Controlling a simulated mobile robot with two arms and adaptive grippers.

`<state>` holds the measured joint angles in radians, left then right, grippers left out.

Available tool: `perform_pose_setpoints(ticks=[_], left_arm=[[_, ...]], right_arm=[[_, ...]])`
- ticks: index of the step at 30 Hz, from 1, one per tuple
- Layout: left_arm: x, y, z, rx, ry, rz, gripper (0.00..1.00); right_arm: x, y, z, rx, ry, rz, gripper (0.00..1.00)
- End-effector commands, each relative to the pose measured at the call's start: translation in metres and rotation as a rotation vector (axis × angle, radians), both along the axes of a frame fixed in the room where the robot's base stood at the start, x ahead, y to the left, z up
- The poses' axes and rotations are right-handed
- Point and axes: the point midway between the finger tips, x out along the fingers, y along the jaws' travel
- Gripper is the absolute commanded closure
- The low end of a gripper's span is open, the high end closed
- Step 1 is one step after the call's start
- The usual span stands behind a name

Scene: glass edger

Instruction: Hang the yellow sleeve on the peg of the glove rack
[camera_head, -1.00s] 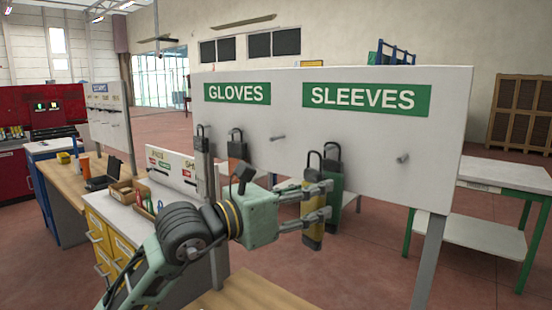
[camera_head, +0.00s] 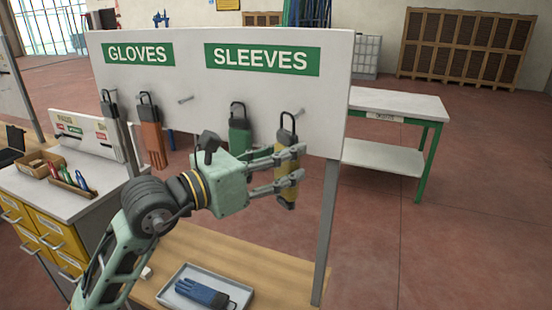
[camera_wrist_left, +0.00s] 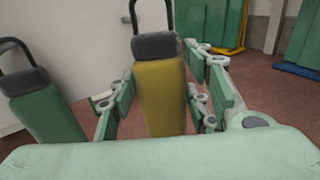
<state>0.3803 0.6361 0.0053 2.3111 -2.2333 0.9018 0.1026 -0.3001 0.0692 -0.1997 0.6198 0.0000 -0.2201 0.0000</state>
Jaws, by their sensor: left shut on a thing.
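The yellow sleeve (camera_head: 286,163) has a dark cuff and a black loop (camera_head: 287,120) on top. My left gripper (camera_head: 293,168) is shut on its body and holds it upright in front of the glove rack (camera_head: 221,89), under the right part of the SLEEVES sign. The loop overlaps the place of the right-hand sleeve peg; I cannot tell whether it is around the peg. In the left wrist view the yellow sleeve (camera_wrist_left: 161,95) stands between the fingers (camera_wrist_left: 163,105). A green sleeve (camera_head: 239,137) hangs to its left. My right gripper is not in view.
A bare peg (camera_head: 186,99) sits under the GLOVES sign, with an orange glove (camera_head: 151,138) hanging left of it. Below, a tray (camera_head: 172,297) with a blue glove (camera_head: 203,292) lies on the wooden bench. A white table (camera_head: 400,103) stands behind right.

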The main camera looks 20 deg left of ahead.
Motion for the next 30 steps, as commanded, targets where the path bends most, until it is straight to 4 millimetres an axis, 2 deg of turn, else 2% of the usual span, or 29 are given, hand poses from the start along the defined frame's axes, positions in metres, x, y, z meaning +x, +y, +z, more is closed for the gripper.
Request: perform_pose_setpoints(ticks=[12,27,30], left_arm=[[0.026,-0.001,-0.001,-0.001,-0.001,0.000,0.81],[0.055,-0.001,-0.004,-0.001,0.000,0.001,0.81],[0.060,-0.002,-0.009,-0.001,-0.001,0.001,0.81]], right_arm=[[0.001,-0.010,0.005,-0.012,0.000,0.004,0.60],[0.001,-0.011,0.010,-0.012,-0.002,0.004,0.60],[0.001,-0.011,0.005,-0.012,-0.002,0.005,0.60]])
